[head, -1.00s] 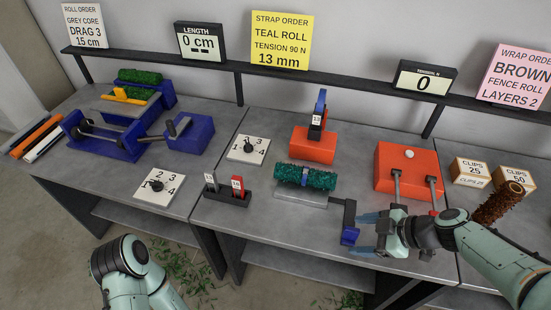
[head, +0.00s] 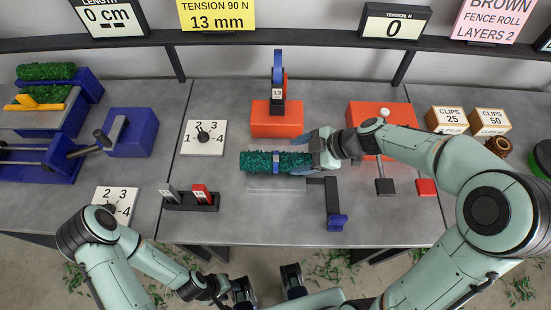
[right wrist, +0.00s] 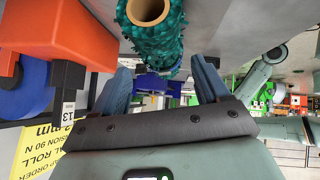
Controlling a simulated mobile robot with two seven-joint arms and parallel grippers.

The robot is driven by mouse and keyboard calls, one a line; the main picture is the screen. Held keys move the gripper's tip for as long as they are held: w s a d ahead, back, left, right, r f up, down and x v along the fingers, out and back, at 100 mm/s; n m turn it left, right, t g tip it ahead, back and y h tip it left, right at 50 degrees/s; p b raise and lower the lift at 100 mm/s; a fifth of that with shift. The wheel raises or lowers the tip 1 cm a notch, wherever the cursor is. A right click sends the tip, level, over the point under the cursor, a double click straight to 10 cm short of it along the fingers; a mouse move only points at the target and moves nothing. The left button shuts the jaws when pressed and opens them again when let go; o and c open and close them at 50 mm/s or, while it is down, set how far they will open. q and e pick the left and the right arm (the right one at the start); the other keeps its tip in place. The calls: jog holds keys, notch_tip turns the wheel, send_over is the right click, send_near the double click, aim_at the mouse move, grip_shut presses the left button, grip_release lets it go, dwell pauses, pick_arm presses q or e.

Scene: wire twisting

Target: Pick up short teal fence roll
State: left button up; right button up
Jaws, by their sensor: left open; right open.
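The short teal fence roll (head: 254,162) lies sideways on a pale grey stand (head: 275,188), with a blue band around its middle. My right gripper (head: 303,154) is open at the roll's right end. In the right wrist view, the roll (right wrist: 165,42) shows its tan core end, and the blue fingers (right wrist: 160,88) are spread apart on either side of its line. Whether they touch it, I cannot tell. My left gripper (head: 266,286) is open and empty at the bottom of the head view, well in front of the table.
An orange block with a blue clamp (head: 277,118) stands behind the roll. An orange box (head: 375,114) is behind my right arm. A dark holder with red and grey tags (head: 190,203) sits to the left. A dark bracket with a blue end (head: 333,205) stands in front right.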

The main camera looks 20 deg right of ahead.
aim_at(285, 159)
jog(key=x, duration=0.4)
jog(key=p+x, duration=0.1)
jog(key=x, duration=0.1)
jog(key=shift+a, duration=0.6)
jog(key=c, duration=0.8)
